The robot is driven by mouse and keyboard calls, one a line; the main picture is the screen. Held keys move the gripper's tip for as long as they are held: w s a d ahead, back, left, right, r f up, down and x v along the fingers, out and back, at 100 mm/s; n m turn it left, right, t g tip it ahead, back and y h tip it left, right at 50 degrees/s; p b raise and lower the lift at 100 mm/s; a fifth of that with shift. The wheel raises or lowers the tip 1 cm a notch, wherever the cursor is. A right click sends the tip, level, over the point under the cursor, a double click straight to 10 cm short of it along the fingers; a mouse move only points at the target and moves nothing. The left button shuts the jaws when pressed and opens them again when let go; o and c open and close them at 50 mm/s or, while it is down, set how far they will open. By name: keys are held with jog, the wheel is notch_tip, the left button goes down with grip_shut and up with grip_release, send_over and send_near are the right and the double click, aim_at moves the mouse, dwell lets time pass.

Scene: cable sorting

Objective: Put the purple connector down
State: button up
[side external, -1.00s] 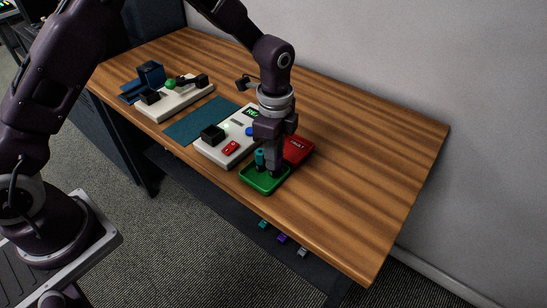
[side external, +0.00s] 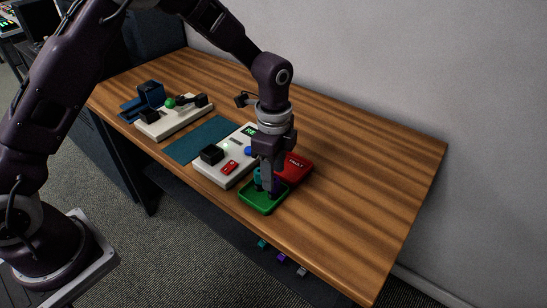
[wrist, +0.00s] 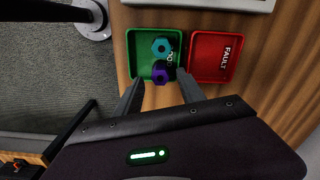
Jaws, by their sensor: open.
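The purple connector (wrist: 158,76) stands in the green tray (wrist: 136,38), near the tray's front edge in the wrist view. The teal connector (wrist: 161,47) is in the same tray, just beyond it. My gripper (wrist: 160,88) is open, with one finger on each side of the purple connector and gaps visible between them. In the side view my gripper (side external: 269,188) is low over the green tray (side external: 262,206). The purple connector is mostly hidden there by the fingers. The teal connector (side external: 257,175) shows beside them.
The red tray marked FAULT (wrist: 230,72) adjoins the green tray. A white device (side external: 215,172) with a black block and red switch stands close by. A teal mat (side external: 195,140) and another white fixture (side external: 180,122) lie farther left. The table's right side is clear.

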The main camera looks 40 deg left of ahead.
notch_tip(320, 180, up, 10)
jog(key=s+a+r+n+t, duration=0.1)
jog(key=s+a+r+n, duration=0.25)
jog(key=s+r, duration=0.25)
jog(key=s+a+r+n+t, duration=0.2)
jog(key=s+r+n, duration=0.2)
jog(key=s+r, duration=0.2)
jog(key=s+a+n+t, duration=0.2)
jog(key=s+n, duration=0.5)
jog(key=s, duration=0.7)
jog(key=shift+s+a+f+t, duration=0.25)
jog(key=shift+s+a+t, duration=0.05)
jog(key=shift+a, duration=0.45)
jog(key=shift+n, duration=0.25)
